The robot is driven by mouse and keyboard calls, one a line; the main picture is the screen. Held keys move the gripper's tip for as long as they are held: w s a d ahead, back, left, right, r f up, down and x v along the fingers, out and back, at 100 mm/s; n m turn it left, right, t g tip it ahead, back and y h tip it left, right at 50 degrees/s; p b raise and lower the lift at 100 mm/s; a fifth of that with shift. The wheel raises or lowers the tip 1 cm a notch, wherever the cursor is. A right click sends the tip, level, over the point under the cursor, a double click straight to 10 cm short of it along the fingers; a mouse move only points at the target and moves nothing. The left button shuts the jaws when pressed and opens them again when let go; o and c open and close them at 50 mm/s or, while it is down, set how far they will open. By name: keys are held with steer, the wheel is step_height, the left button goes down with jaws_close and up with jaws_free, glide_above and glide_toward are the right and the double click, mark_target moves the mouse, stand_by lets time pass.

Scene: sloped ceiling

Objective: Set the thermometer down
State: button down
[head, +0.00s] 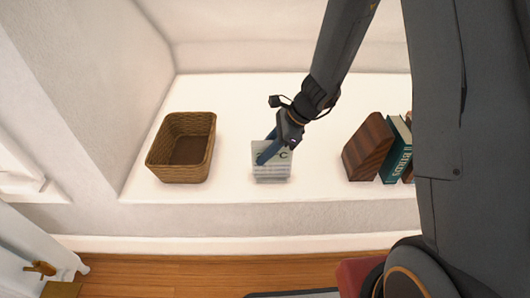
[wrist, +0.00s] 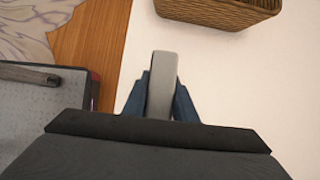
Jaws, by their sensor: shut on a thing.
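In the wrist view the thermometer's grey narrow edge (wrist: 162,85) shows between the two blue fingers (wrist: 160,105). I cannot tell whether its bottom touches the ledge. Its lower part is hidden in the wrist view.
A woven basket (head: 182,147) stands left on the ledge and shows at the top of the wrist view (wrist: 222,10). A wooden bookend (head: 368,148) and books (head: 397,150) stand to the right. The ledge between is clear. Wooden floor (head: 200,274) lies below the front edge.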

steer(key=shift+f, duration=0.15)
steer(key=c, duration=1.4)
jaws_free()
steer(key=shift+c, duration=0.2)
